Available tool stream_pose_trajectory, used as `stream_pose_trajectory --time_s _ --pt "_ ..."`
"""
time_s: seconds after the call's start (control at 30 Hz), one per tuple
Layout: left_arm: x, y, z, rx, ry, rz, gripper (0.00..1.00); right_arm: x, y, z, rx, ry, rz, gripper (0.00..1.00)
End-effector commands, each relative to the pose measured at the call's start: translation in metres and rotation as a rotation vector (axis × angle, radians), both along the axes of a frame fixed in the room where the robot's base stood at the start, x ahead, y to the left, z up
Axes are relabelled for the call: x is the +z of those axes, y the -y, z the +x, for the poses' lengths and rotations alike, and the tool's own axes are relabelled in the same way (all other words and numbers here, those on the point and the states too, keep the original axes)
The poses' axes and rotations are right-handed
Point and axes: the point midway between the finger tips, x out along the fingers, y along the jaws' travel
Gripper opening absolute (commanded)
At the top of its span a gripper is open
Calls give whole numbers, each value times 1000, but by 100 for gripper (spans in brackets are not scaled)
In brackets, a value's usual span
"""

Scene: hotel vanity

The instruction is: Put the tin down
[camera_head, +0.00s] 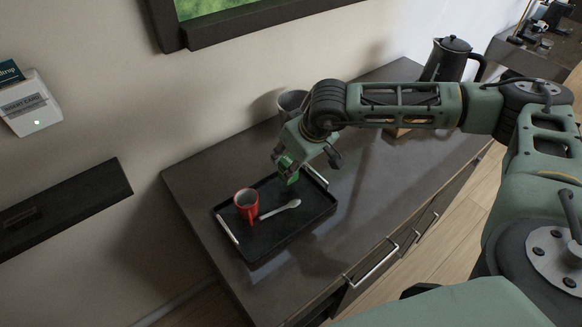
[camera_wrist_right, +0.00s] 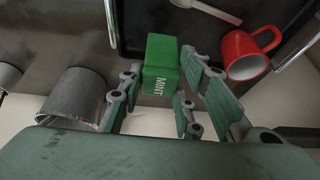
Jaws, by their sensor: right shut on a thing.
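The tin is a small green box (camera_head: 290,172) at the fingertips of my right gripper (camera_head: 287,165). In the right wrist view the tin (camera_wrist_right: 162,65) reads "MINT" and sits between the fingers of the right gripper (camera_wrist_right: 163,80), which is shut on it. In the head view the tin is at the back edge of a black tray (camera_head: 262,251), near its right handle. I cannot tell whether it touches the tray. My left gripper is not in view.
A red mug (camera_head: 247,204) and a light spoon (camera_head: 281,209) are on the tray. A grey cup (camera_head: 291,101) stands behind the arm. A dark kettle (camera_head: 447,60) is at the counter's far end. The counter front (camera_head: 335,235) right of the tray is clear.

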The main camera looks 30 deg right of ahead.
Motion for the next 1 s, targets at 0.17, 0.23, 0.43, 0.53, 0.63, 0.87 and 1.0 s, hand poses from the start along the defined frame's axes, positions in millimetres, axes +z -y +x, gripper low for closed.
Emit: stream_pose_trajectory --time_s 0.17,0.23,0.43,0.53,0.63,0.87,1.0 --pt "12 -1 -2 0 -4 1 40 -20 -1 -1 0 -5 -2 5" --pt "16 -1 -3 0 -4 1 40 -30 -1 0 0 -3 -1 5" --pt "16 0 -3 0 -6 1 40 -41 0 0 -1 1 0 5" --pt "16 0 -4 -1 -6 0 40 -41 0 0 -1 1 0 5" --pt "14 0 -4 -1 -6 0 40 -42 0 0 -1 1 0 5" --pt "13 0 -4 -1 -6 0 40 -44 0 0 -1 0 -1 44" --pt "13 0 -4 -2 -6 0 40 -43 0 0 -1 0 -1 50"
